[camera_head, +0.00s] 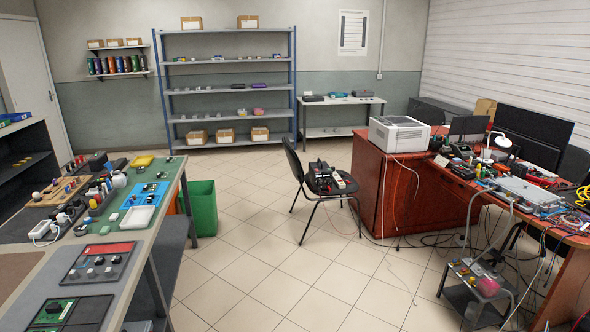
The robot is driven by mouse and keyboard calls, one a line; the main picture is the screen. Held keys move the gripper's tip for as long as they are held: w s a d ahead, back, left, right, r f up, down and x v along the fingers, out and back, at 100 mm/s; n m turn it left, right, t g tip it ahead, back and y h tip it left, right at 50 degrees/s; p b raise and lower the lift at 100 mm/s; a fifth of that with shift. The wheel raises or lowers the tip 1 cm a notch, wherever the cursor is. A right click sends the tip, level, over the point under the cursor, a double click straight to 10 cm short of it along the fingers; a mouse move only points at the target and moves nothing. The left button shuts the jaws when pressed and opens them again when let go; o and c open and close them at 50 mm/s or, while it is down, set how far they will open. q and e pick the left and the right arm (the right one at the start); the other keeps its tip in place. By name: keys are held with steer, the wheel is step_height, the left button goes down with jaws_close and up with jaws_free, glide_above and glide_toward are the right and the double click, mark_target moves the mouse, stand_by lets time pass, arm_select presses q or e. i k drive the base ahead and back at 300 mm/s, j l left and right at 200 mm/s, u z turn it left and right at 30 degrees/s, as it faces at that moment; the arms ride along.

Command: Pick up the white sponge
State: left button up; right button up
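I cannot make out a white sponge with certainty. A flat white rectangular piece (138,217) lies on the left workbench (150,247) near its right edge. It looks like a shallow tray or a block, and I cannot tell which. Neither of my grippers is in view.
A green bin (203,212) stands on the floor beside the workbench. A black chair (295,168) holding devices stands mid-room, near a cluttered reddish desk (388,190). A low cart (468,302) and cables are at the lower right. The tiled floor (255,260) between is clear.

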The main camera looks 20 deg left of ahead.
mark_target(113, 216)
steer(key=i+j+u, duration=0.15)
steer(key=i+u, duration=0.6)
steer(key=i, duration=0.2)
steer(key=i+l+u, duration=0.1)
steer(key=i+u, duration=0.3)
steer(key=i+l+u, duration=0.25)
steer(key=i+u, duration=0.15)
steer(key=i, duration=0.1)
